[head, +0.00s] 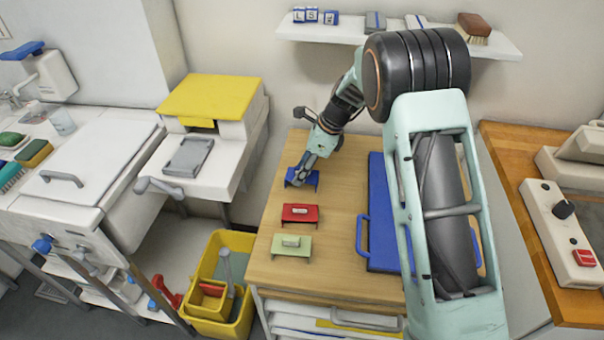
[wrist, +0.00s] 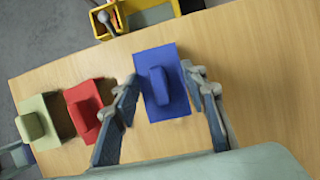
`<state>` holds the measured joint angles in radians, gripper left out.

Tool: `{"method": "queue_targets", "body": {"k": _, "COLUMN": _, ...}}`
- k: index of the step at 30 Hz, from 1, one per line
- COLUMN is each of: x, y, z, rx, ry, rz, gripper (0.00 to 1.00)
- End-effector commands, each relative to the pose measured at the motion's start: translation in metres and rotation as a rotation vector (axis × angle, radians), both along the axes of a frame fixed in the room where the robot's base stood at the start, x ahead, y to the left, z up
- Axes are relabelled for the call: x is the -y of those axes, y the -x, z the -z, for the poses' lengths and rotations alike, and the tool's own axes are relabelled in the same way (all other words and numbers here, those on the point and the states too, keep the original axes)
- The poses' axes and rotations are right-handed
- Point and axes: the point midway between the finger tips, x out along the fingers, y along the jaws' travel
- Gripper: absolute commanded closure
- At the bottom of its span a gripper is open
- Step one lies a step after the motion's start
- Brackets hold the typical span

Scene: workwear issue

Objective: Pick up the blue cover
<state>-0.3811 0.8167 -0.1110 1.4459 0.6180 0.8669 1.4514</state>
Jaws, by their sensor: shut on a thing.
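The blue cover (head: 312,181) is a small flat piece with a raised grip on top, at the far left of the wooden worktop (head: 335,215). In the wrist view the blue cover (wrist: 172,101) lies between my two fingers. My gripper (head: 299,177) points down at it and is shut on it, with a finger on either side. The head view shows the cover partly hidden by my fingers. I cannot tell whether it is clear of the worktop.
A red cover (head: 300,214) and a green cover (head: 291,246) sit in a row nearer the front. A large blue board with handles (head: 377,225) lies to the right, partly behind my arm. A yellow bin (head: 203,327) stands left of the worktop, below its edge.

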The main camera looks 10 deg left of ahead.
Motion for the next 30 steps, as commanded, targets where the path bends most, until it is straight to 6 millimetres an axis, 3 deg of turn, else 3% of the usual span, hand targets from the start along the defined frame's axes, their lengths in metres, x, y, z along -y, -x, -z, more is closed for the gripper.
{"method": "queue_targets", "body": {"k": 3, "x": 0.000, "y": -0.001, "z": -0.020, "rx": 0.005, "ry": -0.001, "rz": -0.001, "gripper": 0.71}}
{"method": "queue_targets", "body": {"k": 15, "x": 0.031, "y": 0.040, "z": -0.078, "rx": 0.004, "ry": -0.001, "rz": 0.000, "gripper": 0.71}}
{"method": "queue_targets", "body": {"k": 30, "x": 0.076, "y": 0.099, "z": -0.109, "rx": 0.002, "ry": 0.000, "rz": 0.001, "gripper": 0.71}}
